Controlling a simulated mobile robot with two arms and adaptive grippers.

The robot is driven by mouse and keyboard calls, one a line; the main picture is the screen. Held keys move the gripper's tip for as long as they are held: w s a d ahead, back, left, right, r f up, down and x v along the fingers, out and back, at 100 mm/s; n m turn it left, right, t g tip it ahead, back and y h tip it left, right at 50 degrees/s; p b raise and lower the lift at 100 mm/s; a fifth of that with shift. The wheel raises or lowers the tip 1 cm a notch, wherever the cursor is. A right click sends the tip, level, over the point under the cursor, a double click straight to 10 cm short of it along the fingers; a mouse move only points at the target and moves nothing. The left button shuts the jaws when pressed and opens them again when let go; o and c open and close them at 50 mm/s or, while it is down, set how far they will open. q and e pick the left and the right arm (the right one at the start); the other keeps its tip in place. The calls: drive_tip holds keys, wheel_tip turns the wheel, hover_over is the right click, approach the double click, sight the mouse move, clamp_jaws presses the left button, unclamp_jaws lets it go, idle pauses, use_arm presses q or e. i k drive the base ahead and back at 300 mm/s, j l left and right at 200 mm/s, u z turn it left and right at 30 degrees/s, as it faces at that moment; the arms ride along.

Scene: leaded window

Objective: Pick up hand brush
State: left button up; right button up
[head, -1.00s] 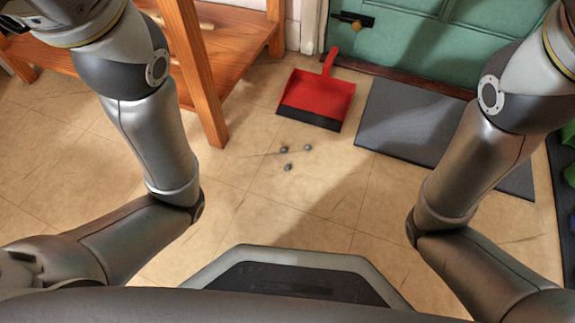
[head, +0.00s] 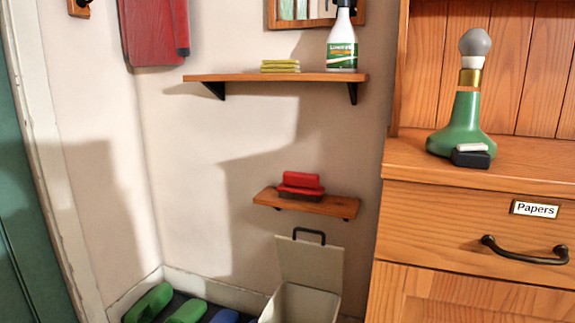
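A red hand brush (head: 300,182) with dark bristles lies on a small wooden wall shelf (head: 318,205), low on the wall near the middle of the head view. The brush rests bristles down, with nothing in front of it. Neither of my grippers shows in this view.
An open pale bin (head: 298,304) stands below the small shelf. A longer shelf (head: 215,77) above carries a spray bottle (head: 342,45) and yellow cloths (head: 280,66). A wooden cabinet (head: 470,225) holding a green lamp (head: 464,125) stands close on the right. Green and blue footwear (head: 187,312) is at lower left.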

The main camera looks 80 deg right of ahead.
sight(305, 185)
drive_tip(key=z, duration=2.8)
